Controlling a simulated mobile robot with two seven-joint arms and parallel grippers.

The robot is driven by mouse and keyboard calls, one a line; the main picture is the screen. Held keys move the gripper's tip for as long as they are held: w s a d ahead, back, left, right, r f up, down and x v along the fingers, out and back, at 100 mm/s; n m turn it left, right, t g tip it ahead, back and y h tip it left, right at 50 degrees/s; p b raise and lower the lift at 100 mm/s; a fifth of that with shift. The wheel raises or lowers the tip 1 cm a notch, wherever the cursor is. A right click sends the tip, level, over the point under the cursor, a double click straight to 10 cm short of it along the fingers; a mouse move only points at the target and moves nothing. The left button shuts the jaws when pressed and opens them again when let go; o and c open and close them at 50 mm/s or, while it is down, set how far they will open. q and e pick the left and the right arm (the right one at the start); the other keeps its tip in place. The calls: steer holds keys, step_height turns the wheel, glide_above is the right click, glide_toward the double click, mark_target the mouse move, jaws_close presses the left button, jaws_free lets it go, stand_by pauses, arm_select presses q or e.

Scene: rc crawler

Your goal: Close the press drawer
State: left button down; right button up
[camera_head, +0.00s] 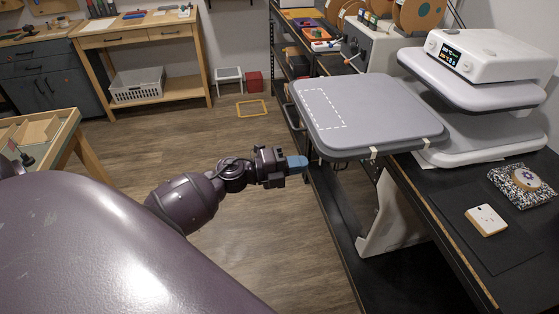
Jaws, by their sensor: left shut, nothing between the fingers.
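The press drawer (375,105) is a flat grey platen with rounded corners and a dashed white rectangle on its left part. It is pulled out to the left of the heat press (490,60) and hangs over the bench edge, with a dark handle at its left end. The press has a white top with a lit display and a grey upper plate. My left gripper (300,164) is shut and empty, its blue fingertips just below and left of the drawer's near-left corner. It looks apart from the drawer. My right gripper is not in view.
The black bench (470,225) holds a small white device (486,220) and a patterned block (522,186). Spools (417,15) stand behind the drawer.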

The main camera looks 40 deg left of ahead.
mark_target(321, 161)
arm_select(q)
steer(key=shift+x, duration=1.6)
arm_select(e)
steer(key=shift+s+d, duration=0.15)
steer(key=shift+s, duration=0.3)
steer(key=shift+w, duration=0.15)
